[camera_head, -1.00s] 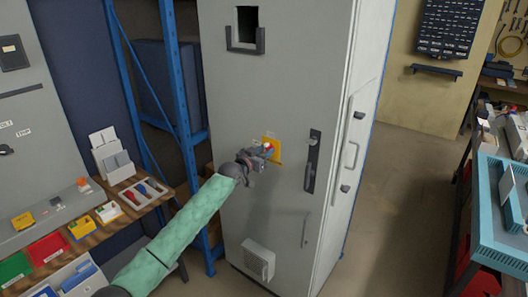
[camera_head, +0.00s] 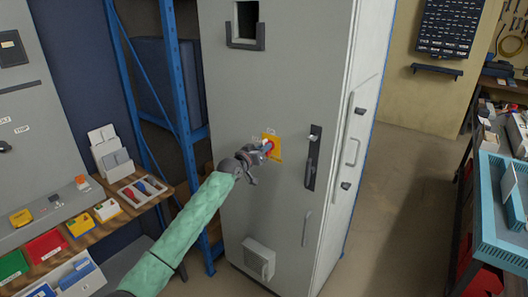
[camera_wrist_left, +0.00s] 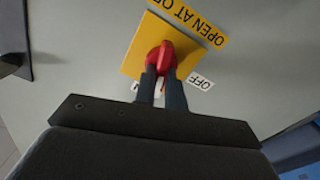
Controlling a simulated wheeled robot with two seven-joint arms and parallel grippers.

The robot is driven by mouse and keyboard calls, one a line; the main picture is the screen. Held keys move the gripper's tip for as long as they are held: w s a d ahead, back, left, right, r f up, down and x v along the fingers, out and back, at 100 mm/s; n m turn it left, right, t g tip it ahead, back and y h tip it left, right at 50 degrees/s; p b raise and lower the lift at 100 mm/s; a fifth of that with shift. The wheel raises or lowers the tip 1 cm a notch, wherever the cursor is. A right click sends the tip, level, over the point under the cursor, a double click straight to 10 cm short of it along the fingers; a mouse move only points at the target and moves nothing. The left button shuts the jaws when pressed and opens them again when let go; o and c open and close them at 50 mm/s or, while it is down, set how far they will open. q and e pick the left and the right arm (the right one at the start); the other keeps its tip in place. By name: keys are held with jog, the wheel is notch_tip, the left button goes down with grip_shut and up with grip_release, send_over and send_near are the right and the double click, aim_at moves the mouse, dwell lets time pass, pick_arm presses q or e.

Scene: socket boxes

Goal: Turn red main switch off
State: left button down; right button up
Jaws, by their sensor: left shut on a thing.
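The red main switch (camera_wrist_left: 160,56) is a red knob on a yellow plate (camera_wrist_left: 133,62) on the grey cabinet door. In the head view the red switch (camera_head: 268,147) and its yellow plate (camera_head: 276,152) sit mid-height on the cabinet front. My left gripper (camera_head: 262,150) is at the switch. In the left wrist view its two dark fingers (camera_wrist_left: 161,76) are shut on the red knob, one on each side. An "OFF" label (camera_wrist_left: 201,82) shows beside the plate; another label is mostly hidden behind the fingers. My right gripper is not in view.
The grey cabinet (camera_head: 240,200) has a dark door handle (camera_head: 312,158) right of the switch and a box (camera_head: 258,260) low on its front. A blue rack (camera_head: 180,110) and a wooden bench (camera_head: 105,230) stand at left. Open floor lies right of the cabinet.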

pick_arm(q)
jog(key=shift+w+a+f+n+p, duration=0.1)
jog(key=shift+n+p, duration=0.2)
jog(key=shift+n, duration=2.15)
jog(key=shift+s+a+f+n+p, duration=0.15)
jog(key=shift+n+p, duration=0.1)
jog(key=shift+n, duration=2.25)
jog(key=shift+w+f+n+p, duration=0.15)
jog(key=shift+n+p, duration=0.15)
jog(key=shift+n, duration=2.15)
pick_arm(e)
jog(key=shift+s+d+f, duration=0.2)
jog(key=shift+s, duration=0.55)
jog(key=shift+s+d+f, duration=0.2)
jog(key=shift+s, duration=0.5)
pick_arm(q)
jog(key=c, duration=1.5)
grip_release()
jog(key=shift+o, duration=0.2)
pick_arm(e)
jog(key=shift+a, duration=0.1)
